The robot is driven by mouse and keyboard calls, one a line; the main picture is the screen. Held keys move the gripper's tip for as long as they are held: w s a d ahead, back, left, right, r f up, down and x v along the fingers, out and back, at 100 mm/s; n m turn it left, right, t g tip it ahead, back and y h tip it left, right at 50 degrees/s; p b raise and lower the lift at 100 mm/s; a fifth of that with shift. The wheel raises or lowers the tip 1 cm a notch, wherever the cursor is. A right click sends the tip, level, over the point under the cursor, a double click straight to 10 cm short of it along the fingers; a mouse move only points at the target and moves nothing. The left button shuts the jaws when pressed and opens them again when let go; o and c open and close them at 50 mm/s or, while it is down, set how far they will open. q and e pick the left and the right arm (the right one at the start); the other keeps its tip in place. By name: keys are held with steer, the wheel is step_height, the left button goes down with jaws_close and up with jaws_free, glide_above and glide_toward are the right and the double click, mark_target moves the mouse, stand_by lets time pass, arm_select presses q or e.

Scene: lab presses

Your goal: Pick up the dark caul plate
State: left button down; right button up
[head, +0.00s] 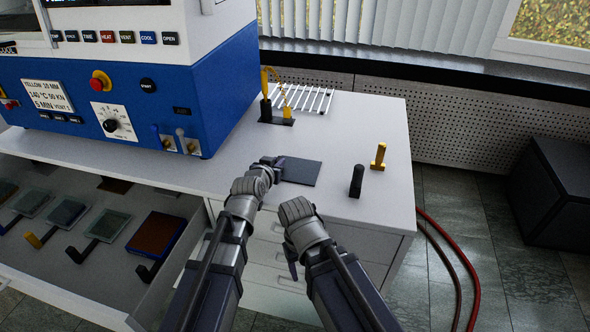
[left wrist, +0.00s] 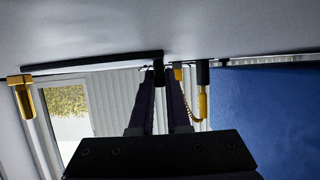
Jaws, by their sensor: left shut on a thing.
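The dark caul plate (head: 304,172) is a flat dark square at the right part of the white worktop, beside the blue press. My left gripper (head: 277,162) is at its left edge, shut on the plate's small dark tab. In the left wrist view the plate (left wrist: 95,61) shows edge-on as a thin dark strip, and the left fingers (left wrist: 160,76) close around the tab at its end. I cannot tell whether the plate touches the worktop. My right arm is low in front of the worktop; its jaws are not clear.
The blue press (head: 120,105) stands at left. An open drawer (head: 60,280) below holds several handled plates. A yellow post (head: 379,157) and a black post (head: 357,181) stand right of the plate. A wire rack (head: 305,98) and a black-and-yellow stand (head: 276,112) are behind.

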stand_by(0.3)
arm_select(q)
step_height(320, 180, up, 20)
steer(key=p, duration=2)
steer(key=shift+r, duration=0.15)
